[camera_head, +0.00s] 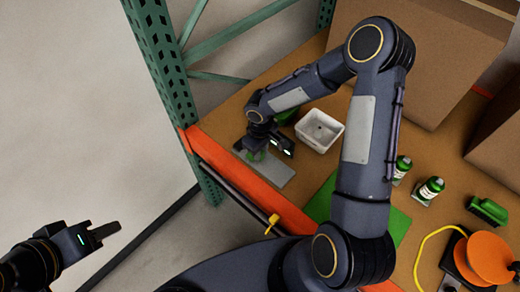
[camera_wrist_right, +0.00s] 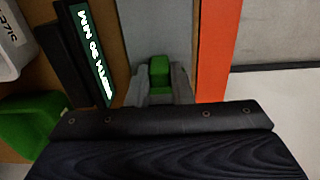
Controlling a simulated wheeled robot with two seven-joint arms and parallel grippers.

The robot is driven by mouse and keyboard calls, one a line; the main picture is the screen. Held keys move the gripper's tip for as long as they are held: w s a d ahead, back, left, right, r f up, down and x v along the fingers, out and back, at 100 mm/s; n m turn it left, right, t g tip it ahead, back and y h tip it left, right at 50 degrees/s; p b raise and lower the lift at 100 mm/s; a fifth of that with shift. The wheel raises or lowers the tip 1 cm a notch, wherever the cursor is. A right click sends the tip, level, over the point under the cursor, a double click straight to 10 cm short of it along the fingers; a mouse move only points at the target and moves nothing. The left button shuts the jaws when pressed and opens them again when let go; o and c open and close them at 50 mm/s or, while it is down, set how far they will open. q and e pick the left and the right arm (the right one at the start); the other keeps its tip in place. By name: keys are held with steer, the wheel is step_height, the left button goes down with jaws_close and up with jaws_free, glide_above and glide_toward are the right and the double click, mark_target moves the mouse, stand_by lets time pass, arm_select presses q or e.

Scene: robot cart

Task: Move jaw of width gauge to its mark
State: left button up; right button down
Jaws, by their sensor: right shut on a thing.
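The width gauge's grey plate (camera_head: 276,175) lies near the orange front edge of the bench in the head view. Its bare surface shows in the right wrist view (camera_wrist_right: 155,22). The green jaw (camera_wrist_right: 159,70) stands on the plate, between the grey fingertips of my right gripper (camera_wrist_right: 160,88). My right gripper (camera_head: 257,150) points down at the plate and is shut on the jaw. A dark panel with lit lettering (camera_wrist_right: 92,50) stands beside the plate. I cannot make out a mark. My left gripper (camera_head: 105,232) is over the floor, away from the bench; its finger gap is unclear.
A green mat (camera_head: 322,200), small bottles (camera_head: 431,188), a green brush (camera_head: 488,211) and an orange disc (camera_head: 490,257) lie further right. Cardboard boxes (camera_head: 435,60) and a green rack post (camera_head: 160,70) bound the bench.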

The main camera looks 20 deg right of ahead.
steer(key=shift+s+d+f+b, duration=0.1)
steer(key=shift+s+d+b, duration=0.15)
steer(key=shift+s+b, duration=0.1)
steer(key=shift+s+d, duration=0.2)
steer(key=shift+s, duration=0.25)
steer(key=c, duration=1.3)
jaws_free()
steer(key=shift+s, duration=0.1)
steer(key=shift+r, duration=0.25)
step_height(320, 180, up, 8)
steer(key=shift+f+b, duration=0.2)
steer(key=shift+b, duration=0.1)
